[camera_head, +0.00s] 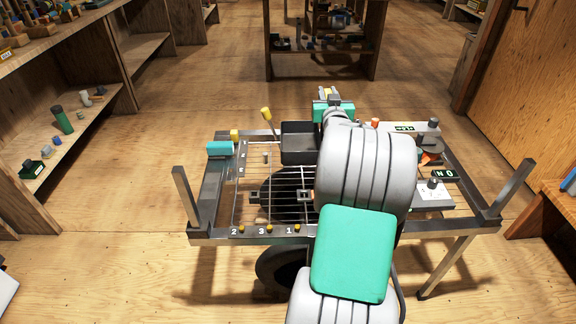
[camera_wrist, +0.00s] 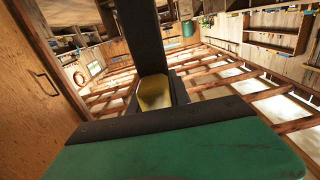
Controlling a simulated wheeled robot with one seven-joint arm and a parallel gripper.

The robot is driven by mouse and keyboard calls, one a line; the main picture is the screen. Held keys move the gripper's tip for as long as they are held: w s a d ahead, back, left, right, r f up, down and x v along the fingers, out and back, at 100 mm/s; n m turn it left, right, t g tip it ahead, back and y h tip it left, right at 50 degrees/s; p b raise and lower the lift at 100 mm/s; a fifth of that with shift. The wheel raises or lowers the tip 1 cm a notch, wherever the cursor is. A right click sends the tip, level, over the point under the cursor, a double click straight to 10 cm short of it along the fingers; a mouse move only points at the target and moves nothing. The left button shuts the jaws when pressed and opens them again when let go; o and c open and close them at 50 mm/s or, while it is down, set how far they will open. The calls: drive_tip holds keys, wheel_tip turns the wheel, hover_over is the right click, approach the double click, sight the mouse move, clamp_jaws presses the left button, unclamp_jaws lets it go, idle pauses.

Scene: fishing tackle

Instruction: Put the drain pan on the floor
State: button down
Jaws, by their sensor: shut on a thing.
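A dark rectangular tray (camera_head: 299,141) sits at the back of the cart, just left of my arm, which hides its right side. It may be the drain pan; I cannot tell for sure. My gripper (camera_head: 329,93) is past the far edge of the cart, beyond my grey arm links, with something yellow at its tip. In the wrist view, a rounded yellow thing (camera_wrist: 154,93) lies between dark parts of my gripper, above its green body. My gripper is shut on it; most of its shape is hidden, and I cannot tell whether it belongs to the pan.
The metal-framed cart (camera_head: 207,190) has a wire grid, corner posts and several small items. Shelves (camera_head: 62,125) line the left, and a wooden bench (camera_head: 548,218) stands at the right. Another shelf unit (camera_head: 322,62) stands ahead. The wooden floor (camera_head: 190,85) is clear around the cart.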

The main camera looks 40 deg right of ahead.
wheel_tip(320, 180, down, 9)
drive_tip(key=b, duration=0.2)
drive_tip(key=shift+f, duration=0.15)
drive_tip(key=shift+f, duration=0.15)
drive_tip(key=c, duration=1.7)
unclamp_jaws()
drive_tip(key=shift+f+b, duration=0.25)
drive_tip(key=shift+b, duration=0.05)
drive_tip(key=o, duration=0.5)
drive_tip(key=shift+s+r, duration=0.1)
